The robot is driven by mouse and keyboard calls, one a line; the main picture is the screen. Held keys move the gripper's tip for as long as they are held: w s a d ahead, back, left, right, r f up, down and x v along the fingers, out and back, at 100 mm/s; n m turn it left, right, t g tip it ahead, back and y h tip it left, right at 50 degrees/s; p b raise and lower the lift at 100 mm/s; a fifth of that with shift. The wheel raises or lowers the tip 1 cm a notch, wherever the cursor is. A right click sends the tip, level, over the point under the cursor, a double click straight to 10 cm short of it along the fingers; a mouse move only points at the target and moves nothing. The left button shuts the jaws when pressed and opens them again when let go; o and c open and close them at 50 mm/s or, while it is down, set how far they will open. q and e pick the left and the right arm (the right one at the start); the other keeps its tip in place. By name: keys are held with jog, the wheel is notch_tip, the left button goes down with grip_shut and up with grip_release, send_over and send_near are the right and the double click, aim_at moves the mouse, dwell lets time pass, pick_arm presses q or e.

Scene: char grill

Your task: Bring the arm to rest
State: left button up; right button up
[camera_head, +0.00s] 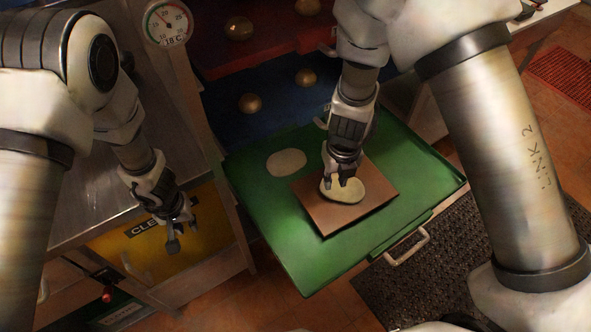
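My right gripper (343,182) points down over a brown square board (329,220) on the green tray (290,262). Its fingertips are at a pale round patty (352,192) that lies on the board. I cannot tell whether the fingers touch or grip the patty. My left gripper (175,236) hangs at the left, in front of the yellow panel, with its fingers apart and nothing between them. A second pale round patty (286,162) lies on the green tray, left of and behind the board.
A steel counter (75,195) stands at the left, with a round dial (168,24) at its back edge. Blue and red shelves with several round buns (249,103) lie behind the green tray. The tray has a metal handle (407,247) at its front. A dark mat (400,292) lies on the tiled floor.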

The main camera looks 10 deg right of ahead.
jog(key=r, duration=0.2)
jog(key=shift+d+r, duration=0.2)
jog(key=shift+r, duration=0.15)
jog(key=shift+s, duration=0.1)
